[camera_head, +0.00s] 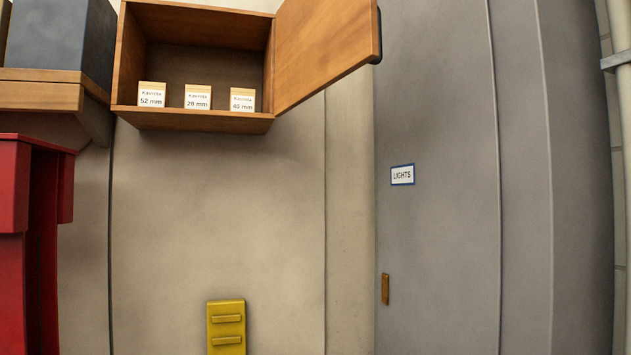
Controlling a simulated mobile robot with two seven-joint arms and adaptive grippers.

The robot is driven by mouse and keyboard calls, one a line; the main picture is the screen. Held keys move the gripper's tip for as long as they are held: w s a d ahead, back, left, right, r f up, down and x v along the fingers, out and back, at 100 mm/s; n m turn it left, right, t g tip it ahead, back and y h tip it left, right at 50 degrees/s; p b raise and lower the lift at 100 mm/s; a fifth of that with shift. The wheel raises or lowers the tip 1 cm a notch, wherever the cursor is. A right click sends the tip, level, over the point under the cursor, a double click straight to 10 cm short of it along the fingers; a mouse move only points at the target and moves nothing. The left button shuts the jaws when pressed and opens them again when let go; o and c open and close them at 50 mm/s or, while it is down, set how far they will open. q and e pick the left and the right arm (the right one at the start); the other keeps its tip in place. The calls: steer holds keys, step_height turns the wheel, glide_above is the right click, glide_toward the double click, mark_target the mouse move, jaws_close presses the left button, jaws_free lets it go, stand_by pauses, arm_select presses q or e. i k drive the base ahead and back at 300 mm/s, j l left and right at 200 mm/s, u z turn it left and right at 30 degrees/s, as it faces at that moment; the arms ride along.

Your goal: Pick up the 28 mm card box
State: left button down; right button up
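The 28 mm card box (198,98) is a small box with a white label and a tan top. It stands upright in the middle of the wooden wall cabinet's floor, near the front edge. A similar 52 mm box (152,95) stands to its left and a 40 mm box (242,100) to its right, with gaps between them. The wooden cabinet (192,121) is open at the front. Neither of my grippers shows in the head view.
The cabinet door (325,45) is swung open to the right. A red structure (40,200) stands at left, below a wooden shelf (45,95) bearing a dark grey block (62,40). A yellow panel (226,329) is on the wall below. A LIGHTS sign (402,175) is at right.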

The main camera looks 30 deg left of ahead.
mark_target(200, 97)
steer(key=u, duration=1.65)
